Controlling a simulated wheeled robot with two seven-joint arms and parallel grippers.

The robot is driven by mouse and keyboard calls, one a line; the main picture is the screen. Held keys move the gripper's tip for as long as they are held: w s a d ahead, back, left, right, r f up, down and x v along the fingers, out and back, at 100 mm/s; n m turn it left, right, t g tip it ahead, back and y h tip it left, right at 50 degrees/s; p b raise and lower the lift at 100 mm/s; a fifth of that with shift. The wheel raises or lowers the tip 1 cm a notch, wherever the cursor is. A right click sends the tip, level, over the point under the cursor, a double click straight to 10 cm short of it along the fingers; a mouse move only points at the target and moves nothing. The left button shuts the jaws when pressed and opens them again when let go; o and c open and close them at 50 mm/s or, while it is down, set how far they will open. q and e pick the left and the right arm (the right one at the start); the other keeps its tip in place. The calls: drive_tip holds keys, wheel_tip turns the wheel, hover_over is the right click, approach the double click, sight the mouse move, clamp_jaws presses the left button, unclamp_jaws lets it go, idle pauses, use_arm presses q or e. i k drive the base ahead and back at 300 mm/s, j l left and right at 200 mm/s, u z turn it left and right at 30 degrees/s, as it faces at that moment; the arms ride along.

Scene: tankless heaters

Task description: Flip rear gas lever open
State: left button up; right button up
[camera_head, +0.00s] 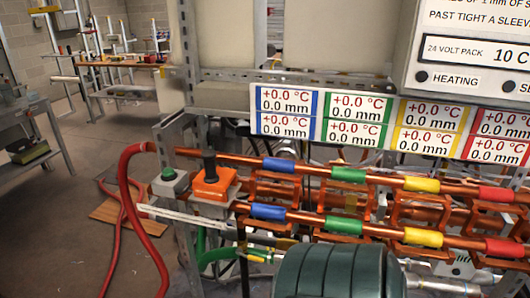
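I cannot tell for sure which part is the rear gas lever. An upright black lever (209,164) stands on an orange box (214,184) at the left end of the copper pipes. A small yellow handle-like piece (256,258) shows low on the rack, beside a green hose (203,250); its position is too small to read. Neither of my grippers is in view.
A green button box (170,182) sits left of the orange box. Copper pipes with coloured sleeves (348,174) run right, below display panels (287,112). A red hose (127,180) hangs left; floor there is partly clear.

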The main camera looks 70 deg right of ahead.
sight(240, 251)
drive_tip(key=z, duration=2.05)
